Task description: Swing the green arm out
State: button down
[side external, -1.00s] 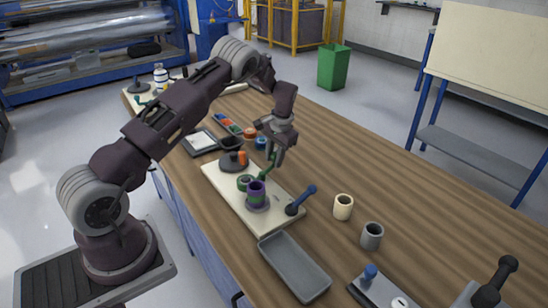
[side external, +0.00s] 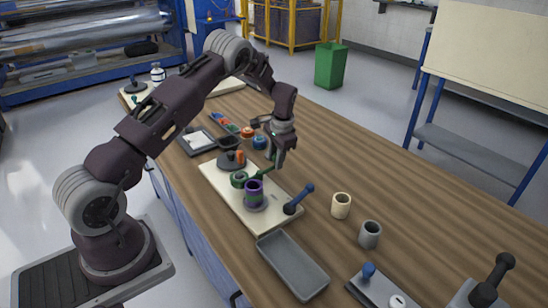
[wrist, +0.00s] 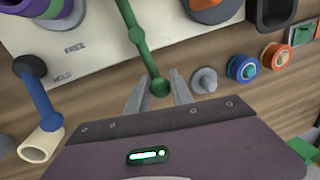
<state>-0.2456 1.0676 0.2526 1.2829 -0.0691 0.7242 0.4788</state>
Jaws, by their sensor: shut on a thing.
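The green arm (wrist: 138,40) is a thin rod with a ball at its end, seen in the wrist view. It reaches out over the edge of the cream board (side external: 225,199). My gripper (side external: 278,163) is over the far right edge of the board, fingers pointing down. In the wrist view its two fingers (wrist: 158,90) are on either side of the ball end, closed on it. The green roller (side external: 239,179) and a purple roller (side external: 254,190) stand on the board. The board carries the words FREE and HOLD.
A blue lever (side external: 299,199) with a dark ball base is at the board's near right corner. A cream cup (side external: 341,205) and a grey cup (side external: 370,234) stand to the right. A grey tray (side external: 292,264) lies in front. Blue and orange rings (wrist: 243,67) lie beyond the board.

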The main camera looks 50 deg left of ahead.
jog(key=shift+s+d+m+t, duration=0.15)
jog(key=shift+d+m, duration=0.25)
jog(key=shift+m, duration=0.45)
jog(key=shift+w+d+m+t, duration=0.15)
jog(key=shift+d+m, duration=0.25)
jog(key=shift+m, duration=0.45)
jog(key=shift+s+d+m, duration=0.3)
jog(key=shift+d+m, duration=0.35)
jog(key=shift+m, duration=0.55)
jog(key=shift+s+d, duration=0.1)
jog(key=c, duration=1.1)
grip_release()
jog(key=shift+d, duration=0.1)
jog(key=shift+c, duration=0.2)
jog(key=v, duration=0.7)
jog(key=shift+s, duration=0.15)
